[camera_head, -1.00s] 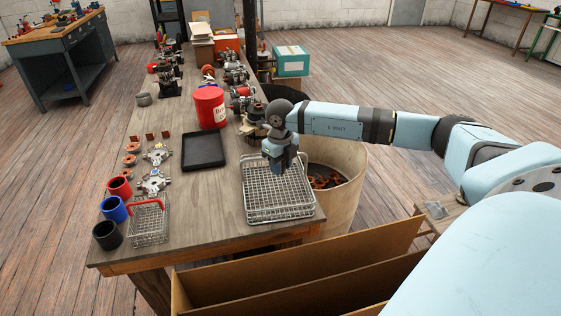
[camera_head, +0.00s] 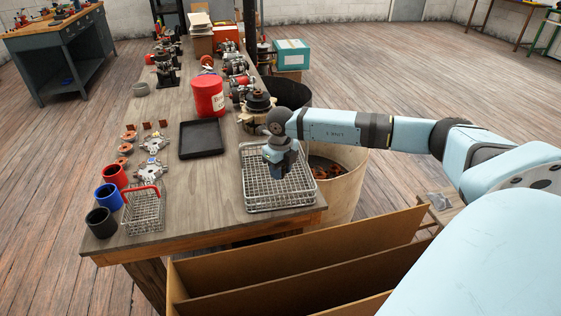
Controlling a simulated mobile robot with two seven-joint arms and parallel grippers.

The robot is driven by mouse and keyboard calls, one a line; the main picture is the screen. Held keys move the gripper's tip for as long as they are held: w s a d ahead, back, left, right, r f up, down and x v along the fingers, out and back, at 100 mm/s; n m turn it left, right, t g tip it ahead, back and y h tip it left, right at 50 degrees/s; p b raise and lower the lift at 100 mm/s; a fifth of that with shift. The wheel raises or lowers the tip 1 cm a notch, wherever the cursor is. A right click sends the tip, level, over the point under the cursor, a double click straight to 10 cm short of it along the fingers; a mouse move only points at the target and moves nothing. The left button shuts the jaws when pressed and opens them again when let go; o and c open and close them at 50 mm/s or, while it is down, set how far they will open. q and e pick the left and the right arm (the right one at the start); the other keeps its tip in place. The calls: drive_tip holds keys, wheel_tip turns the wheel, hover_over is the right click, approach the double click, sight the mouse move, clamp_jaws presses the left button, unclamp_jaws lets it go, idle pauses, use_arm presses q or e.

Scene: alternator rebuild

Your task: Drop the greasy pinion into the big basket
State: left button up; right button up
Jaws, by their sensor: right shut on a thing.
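The big basket (camera_head: 284,207) is a wide, shallow wire mesh basket on the near right end of the wooden workbench. My right gripper (camera_head: 279,177) points down over the basket, within its outline in the head view. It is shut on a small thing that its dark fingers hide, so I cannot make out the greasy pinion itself. I cannot tell how far the fingertips are above the mesh floor. No loose part shows on the visible mesh. My left gripper is not in view.
A small wire basket with a red handle (camera_head: 143,214) stands left, beside black, blue and red cups. A black tray (camera_head: 201,139) and a red bucket (camera_head: 208,97) lie behind. A large bin (camera_head: 345,188) with rusty parts stands right of the bench. Cardboard dividers (camera_head: 300,262) stand in front.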

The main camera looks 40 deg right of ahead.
drive_tip(key=o, duration=1)
drive_tip(key=shift+o, duration=0.2)
wheel_tip(320, 180, up, 9)
drive_tip(key=p, duration=0.5)
drive_tip(key=shift+p, duration=0.3)
idle(0.5)
